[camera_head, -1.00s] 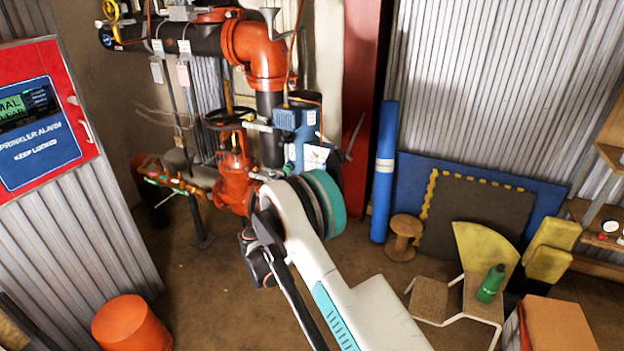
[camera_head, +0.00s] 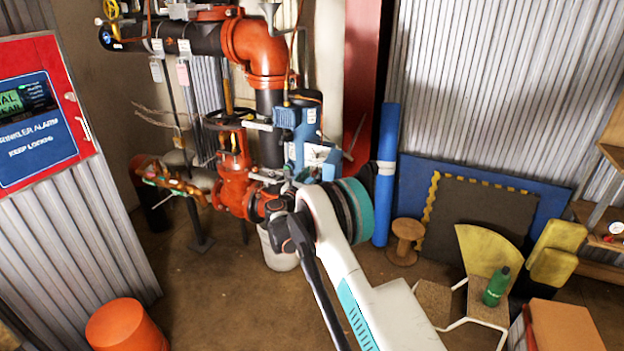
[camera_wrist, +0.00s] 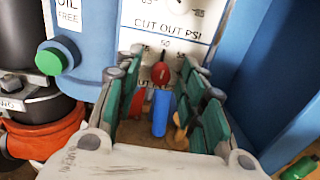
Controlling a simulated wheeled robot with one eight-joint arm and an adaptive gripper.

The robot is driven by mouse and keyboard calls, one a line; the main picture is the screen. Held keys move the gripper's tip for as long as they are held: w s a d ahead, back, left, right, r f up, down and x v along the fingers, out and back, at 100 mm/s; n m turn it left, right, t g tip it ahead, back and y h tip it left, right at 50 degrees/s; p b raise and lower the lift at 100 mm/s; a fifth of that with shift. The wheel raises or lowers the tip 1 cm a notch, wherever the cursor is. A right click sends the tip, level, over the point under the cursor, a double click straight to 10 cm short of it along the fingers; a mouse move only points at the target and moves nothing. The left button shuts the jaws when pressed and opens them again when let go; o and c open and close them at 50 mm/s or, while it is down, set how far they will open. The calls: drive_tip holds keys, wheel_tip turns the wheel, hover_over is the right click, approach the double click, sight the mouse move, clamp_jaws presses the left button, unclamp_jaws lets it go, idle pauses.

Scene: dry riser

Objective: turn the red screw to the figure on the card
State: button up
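In the wrist view, the red screw (camera_wrist: 160,72) stands at the face of a white dial panel (camera_wrist: 165,48) marked "CUT OUT PSI" with a scale around 50. My gripper (camera_wrist: 162,65) is open, with teal-padded fingers on either side of the red screw. I cannot tell whether either finger touches it. A blue cylinder (camera_wrist: 160,113) shows below the screw. The top of the panel is cut off, and I cannot read a set figure on a card. In the head view, the blue switch box (camera_head: 296,122) shows beyond my arm, and my gripper is hidden.
A green plug (camera_wrist: 49,59) and a blue wall (camera_wrist: 280,90) flank the fingers in the wrist view. In the head view, an orange valve (camera_head: 236,175) stands left of my arm. A red alarm panel (camera_head: 40,115) is far left.

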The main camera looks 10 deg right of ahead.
drive_tip(key=shift+c, duration=0.4)
clamp_jaws()
drive_tip(key=shift+m, duration=0.4)
drive_tip(key=m, duration=1.4)
drive_tip(key=shift+m+y, duration=0.3)
drive_tip(key=shift+s+m, duration=0.1)
drive_tip(key=shift+m, duration=2)
